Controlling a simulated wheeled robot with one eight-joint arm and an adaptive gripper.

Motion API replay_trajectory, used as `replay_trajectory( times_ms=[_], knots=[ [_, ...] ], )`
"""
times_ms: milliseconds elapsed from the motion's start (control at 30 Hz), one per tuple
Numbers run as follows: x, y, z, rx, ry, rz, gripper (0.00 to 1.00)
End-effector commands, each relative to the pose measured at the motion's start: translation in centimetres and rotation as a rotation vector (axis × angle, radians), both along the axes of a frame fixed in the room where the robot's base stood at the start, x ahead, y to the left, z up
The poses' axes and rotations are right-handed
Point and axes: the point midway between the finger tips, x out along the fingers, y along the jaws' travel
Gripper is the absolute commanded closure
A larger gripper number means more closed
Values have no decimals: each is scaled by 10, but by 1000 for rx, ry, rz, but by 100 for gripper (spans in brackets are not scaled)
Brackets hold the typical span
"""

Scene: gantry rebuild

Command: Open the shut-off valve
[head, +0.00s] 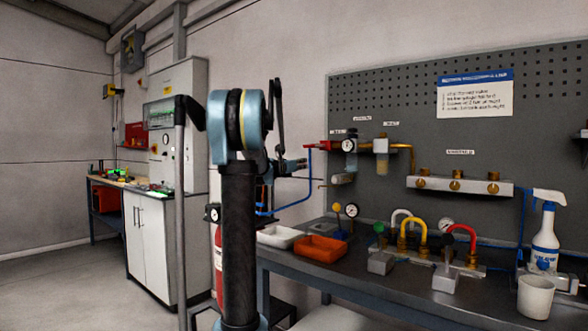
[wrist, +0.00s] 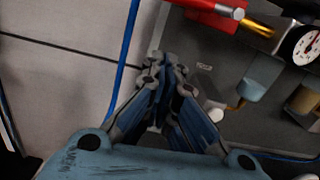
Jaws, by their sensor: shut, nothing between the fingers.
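The shut-off valve appears to be the red-handled fitting (head: 322,145) at the left end of the air line on the pegboard. In the wrist view a red part (wrist: 205,12) with a silver end and a brass fitting crosses the top edge; its full shape is cut off. My gripper (head: 303,163) is just left of and slightly below the red fitting in the head view. In the wrist view my gripper (wrist: 160,66) has its fingers together and empty, below and left of the red part, apart from it in the picture. Whether they touch the board cannot be told.
A pressure gauge (head: 349,145) sits right of the valve; it also shows in the wrist view (wrist: 305,45). A blue hose (wrist: 127,55) runs left of my fingers. Below, the bench (head: 345,262) holds an orange tray (head: 320,248), coloured fittings and a spray bottle (head: 545,240).

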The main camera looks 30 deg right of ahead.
Motion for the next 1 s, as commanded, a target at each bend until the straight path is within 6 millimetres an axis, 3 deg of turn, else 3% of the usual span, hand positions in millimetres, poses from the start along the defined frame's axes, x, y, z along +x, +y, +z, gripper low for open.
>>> replay_trajectory(
  times_ms=[100,400,1000],
  knots=[
    [8,-20,1,0,0,-2,100],
    [13,-22,35,0,0,1,100],
    [15,-22,48,0,-1,2,100]
  ],
)
